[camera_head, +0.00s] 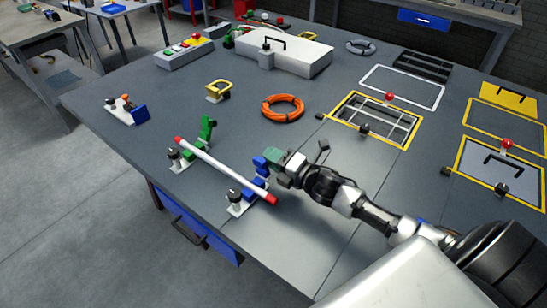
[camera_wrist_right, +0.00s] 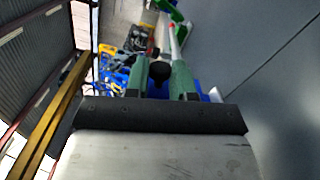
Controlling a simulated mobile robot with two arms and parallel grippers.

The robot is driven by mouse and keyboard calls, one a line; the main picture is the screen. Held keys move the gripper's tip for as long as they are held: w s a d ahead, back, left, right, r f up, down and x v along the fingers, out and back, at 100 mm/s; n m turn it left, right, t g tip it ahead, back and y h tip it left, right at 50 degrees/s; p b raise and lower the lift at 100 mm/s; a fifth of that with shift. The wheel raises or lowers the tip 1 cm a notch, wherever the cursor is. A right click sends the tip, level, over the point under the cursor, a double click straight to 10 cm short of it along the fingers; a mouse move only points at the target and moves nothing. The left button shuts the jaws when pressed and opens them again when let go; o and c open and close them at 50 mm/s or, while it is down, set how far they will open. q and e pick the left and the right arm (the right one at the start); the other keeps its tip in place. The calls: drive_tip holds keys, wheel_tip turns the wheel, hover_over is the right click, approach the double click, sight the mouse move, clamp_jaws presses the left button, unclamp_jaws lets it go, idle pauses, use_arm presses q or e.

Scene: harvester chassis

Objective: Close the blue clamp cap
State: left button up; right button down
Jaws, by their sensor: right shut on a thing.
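A white rod (camera_head: 222,170) with red ends lies across the green clamp and the blue clamp near the table's front edge. The blue clamp (camera_head: 249,197) is at the rod's right end. Its blue cap (camera_head: 260,162) stands up beside the rod, raised and not over it. My right gripper (camera_head: 272,158), with green fingertips, is at the cap from the right, shut on it. In the right wrist view a dark round knob shows between the fingers (camera_wrist_right: 160,75), with blue behind them. The green clamp's cap (camera_head: 207,127) also stands up. My left gripper is not in view.
An orange ring (camera_head: 282,108) and a yellow bracket (camera_head: 218,91) lie behind the clamps. Yellow-framed openings (camera_head: 370,120) with red knobs are to the right. A blue-fronted drawer (camera_head: 195,228) is under the front edge. The table left of the clamps is mostly clear.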

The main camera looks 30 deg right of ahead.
drive_tip(key=c, duration=0.9)
unclamp_jaws()
drive_tip(key=shift+c, duration=0.2)
drive_tip(key=shift+s+d+f, duration=0.1)
drive_tip(key=shift+s+d, duration=0.05)
drive_tip(key=shift+s, duration=0.3)
drive_tip(key=b+v, duration=0.2)
drive_tip(key=v, duration=0.6)
drive_tip(key=shift+s+d, duration=0.1)
drive_tip(key=shift+v, duration=0.85)
